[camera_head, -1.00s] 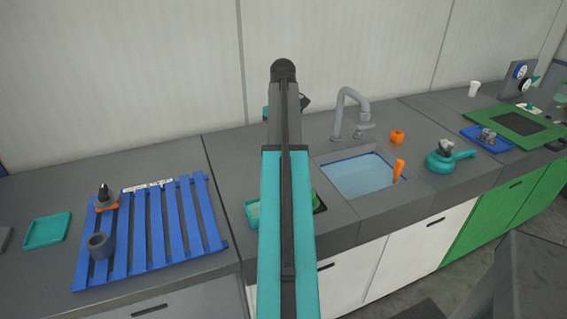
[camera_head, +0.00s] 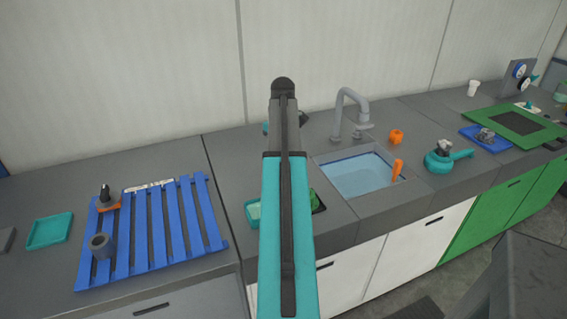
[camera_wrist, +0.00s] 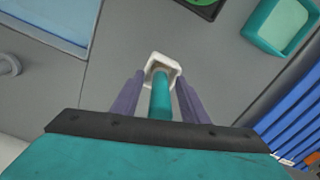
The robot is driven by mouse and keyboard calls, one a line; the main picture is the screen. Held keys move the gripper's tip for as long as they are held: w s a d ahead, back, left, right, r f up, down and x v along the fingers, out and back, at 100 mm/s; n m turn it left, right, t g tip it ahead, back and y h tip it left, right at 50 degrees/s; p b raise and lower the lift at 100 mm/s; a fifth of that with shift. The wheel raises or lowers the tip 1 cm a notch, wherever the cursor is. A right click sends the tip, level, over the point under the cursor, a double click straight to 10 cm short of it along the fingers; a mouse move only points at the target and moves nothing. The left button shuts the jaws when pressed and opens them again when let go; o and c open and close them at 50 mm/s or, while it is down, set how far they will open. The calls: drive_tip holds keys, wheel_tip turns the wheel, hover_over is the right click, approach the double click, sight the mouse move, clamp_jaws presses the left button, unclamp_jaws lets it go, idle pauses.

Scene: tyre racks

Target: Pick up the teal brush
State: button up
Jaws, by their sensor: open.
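My gripper (camera_wrist: 161,85) is open, with one purple finger on each side of the handle. Whether either finger touches it is unclear. In the head view, my arm covers most of this spot, and only a small teal bit (camera_head: 266,128) shows at its left edge.
A water-filled sink (camera_head: 360,177) with a grey tap (camera_head: 345,112) lies right of my arm. A teal tray (camera_wrist: 280,24) and the blue slatted rack (camera_head: 155,235) are on the other side. An orange ring (camera_head: 396,136) sits behind the sink.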

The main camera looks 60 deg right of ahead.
drive_tip(key=shift+c, duration=0.4)
clamp_jaws()
drive_tip(key=shift+r, duration=0.1)
drive_tip(key=shift+r+b, duration=0.85)
drive_tip(key=shift+r, duration=4.1)
